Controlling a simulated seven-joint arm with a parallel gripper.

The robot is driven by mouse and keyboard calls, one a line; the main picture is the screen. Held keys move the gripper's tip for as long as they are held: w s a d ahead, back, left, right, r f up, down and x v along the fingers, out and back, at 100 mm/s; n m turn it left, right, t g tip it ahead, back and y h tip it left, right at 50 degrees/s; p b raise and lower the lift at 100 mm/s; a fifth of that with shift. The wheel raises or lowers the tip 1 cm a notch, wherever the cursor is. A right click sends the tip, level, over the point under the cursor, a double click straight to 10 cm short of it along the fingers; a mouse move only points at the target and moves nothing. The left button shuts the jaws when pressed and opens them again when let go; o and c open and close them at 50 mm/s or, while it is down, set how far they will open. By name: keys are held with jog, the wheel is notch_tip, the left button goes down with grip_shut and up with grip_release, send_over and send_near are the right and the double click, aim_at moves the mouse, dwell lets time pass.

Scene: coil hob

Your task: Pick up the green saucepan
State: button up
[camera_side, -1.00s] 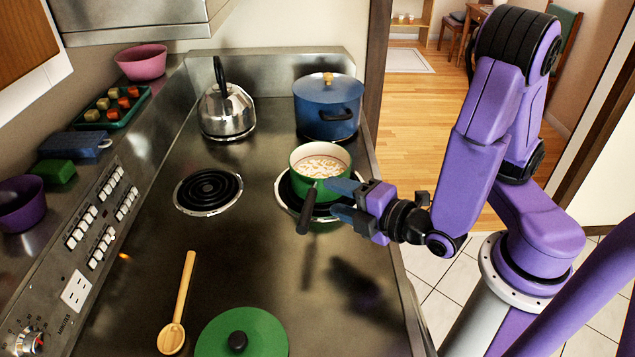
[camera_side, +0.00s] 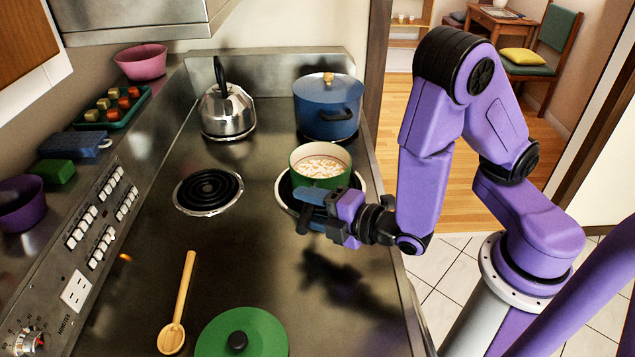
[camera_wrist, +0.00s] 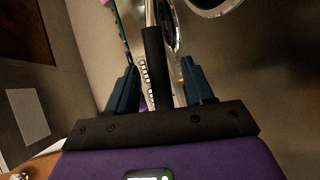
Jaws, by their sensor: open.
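The green saucepan (camera_side: 324,179), with pale contents and a cream inside, stands upright on the front-right coil of the hob. Its dark handle points toward the camera and is mostly hidden behind my gripper in the side view. My gripper (camera_side: 311,211) is open at the handle, just in front of the pan. In the wrist view the black handle (camera_wrist: 154,62) lies between the two blue fingers of my gripper (camera_wrist: 155,82), nearer the left one. I see gaps on both sides there. The pan's bowl is not clear in the wrist view.
A blue pot (camera_side: 328,110) stands behind the saucepan, and a steel kettle (camera_side: 227,112) stands back left. A bare coil (camera_side: 208,191) lies to the left. A wooden spoon (camera_side: 180,305) and a green lid (camera_side: 265,329) lie in front. The steel top between is clear.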

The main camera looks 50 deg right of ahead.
jog(key=shift+x, duration=1.2)
grip_shut()
jog(key=shift+r, duration=0.2)
